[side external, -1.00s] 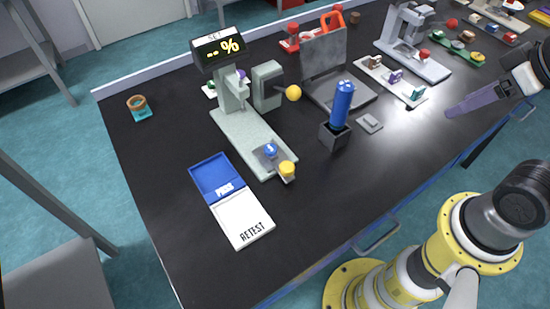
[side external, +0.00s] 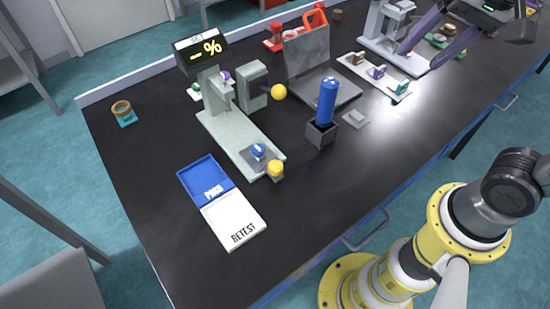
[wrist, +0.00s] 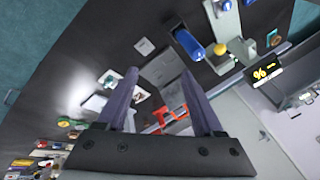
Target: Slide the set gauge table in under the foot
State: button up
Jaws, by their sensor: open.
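The set gauge has a pale green base (side external: 228,135) and a display (side external: 202,49) showing "-- %". Its small table (side external: 250,163), with a blue disc (side external: 259,151) on it and a yellow knob (side external: 276,168) at its end, sits at the front end of the base. The table is out in front of the foot (side external: 229,103), which hangs under the gauge head. My gripper (side external: 421,57) is open and empty at the upper right, well away from the gauge. In the wrist view, its two purple fingers (wrist: 160,74) are spread, with the gauge display (wrist: 265,74) at the right.
A blue cylinder (side external: 327,103) stands in a dark holder (side external: 321,133) right of the gauge. A yellow ball (side external: 279,92) sticks out beside the gauge. A blue-and-white PASS/RETEST tray (side external: 235,219) lies in front. A grey upright plate (side external: 308,54) stands behind. The right front bench is clear.

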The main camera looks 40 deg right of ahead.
jog(key=w+a+m+g, duration=0.1)
jog(key=w+a+m, duration=0.1)
jog(key=w+a, duration=0.3)
jog(key=n+g, duration=0.2)
jog(key=g, duration=0.2)
send_over(275, 165)
notch_tip(275, 165, down, 10)
jog(key=shift+h, duration=0.3)
notch_tip(275, 165, down, 13)
jog(key=shift+r, duration=0.2)
grip_shut()
